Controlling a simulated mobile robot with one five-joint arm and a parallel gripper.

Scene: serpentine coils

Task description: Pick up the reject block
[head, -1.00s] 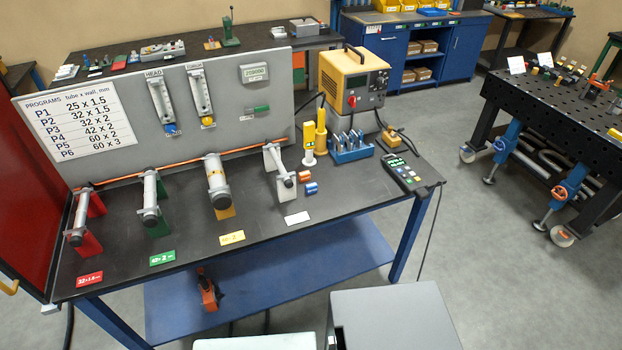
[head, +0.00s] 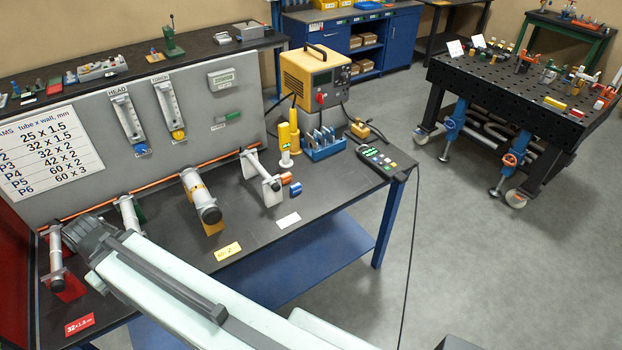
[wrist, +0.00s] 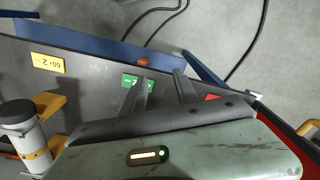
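I cannot tell for sure which object is the reject block. Two small blocks lie on the dark bench top (head: 325,189) beside the white tube stand (head: 271,191): an orange one (head: 286,178) and a blue one (head: 295,189).
Tubes on stands, such as the large one with a dark cap (head: 201,195), stand along the bench. A yellow-topped power unit (head: 313,80), blue rack (head: 322,146) and handheld meter (head: 376,159) are at its right.

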